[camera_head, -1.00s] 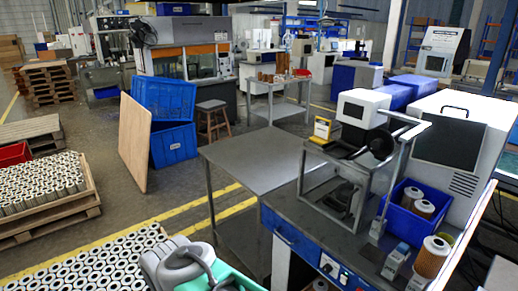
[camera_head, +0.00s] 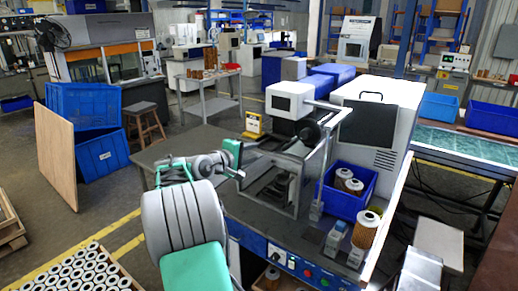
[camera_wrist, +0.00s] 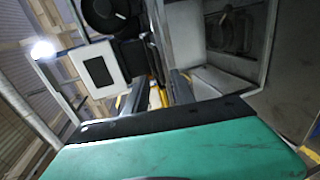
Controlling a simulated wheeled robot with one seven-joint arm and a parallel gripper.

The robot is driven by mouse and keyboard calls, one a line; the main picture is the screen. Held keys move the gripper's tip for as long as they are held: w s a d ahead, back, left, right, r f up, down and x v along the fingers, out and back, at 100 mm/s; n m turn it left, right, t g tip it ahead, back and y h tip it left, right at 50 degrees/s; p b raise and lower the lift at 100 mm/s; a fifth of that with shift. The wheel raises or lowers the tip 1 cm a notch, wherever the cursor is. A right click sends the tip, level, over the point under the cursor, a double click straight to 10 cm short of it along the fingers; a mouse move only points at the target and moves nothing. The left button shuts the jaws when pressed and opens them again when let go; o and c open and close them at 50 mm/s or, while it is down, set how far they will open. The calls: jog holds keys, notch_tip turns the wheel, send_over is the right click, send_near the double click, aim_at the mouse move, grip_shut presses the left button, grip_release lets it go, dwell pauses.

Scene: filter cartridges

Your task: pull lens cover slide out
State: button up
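The marking or inspection machine (camera_head: 290,99) has a white box-shaped head with a black round part (camera_head: 305,134) below it, inside a grey metal frame (camera_head: 325,165). I cannot clearly make out a lens cover slide. In the wrist view the white head (camera_wrist: 97,68) is at upper left and the black round part (camera_wrist: 103,14) is at the top. My gripper (camera_head: 238,160) is left of the frame, apart from it. In the wrist view its two dark fingers (camera_wrist: 157,85) stand apart with a gap between them, and nothing is visibly held.
A blue bin (camera_head: 347,204) with filter cartridges stands right of the frame, with another cartridge (camera_head: 366,228) in front. A grey table (camera_head: 180,148) is to the left. A white cabinet (camera_head: 385,100) stands behind the blue bin.

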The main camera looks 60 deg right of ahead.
jog(key=x, duration=0.4)
jog(key=shift+d+f+p, duration=0.1)
jog(key=shift+d+p, duration=0.2)
jog(key=shift+p, duration=0.05)
jog(key=shift+c, duration=0.4)
grip_shut()
dwell(0.6)
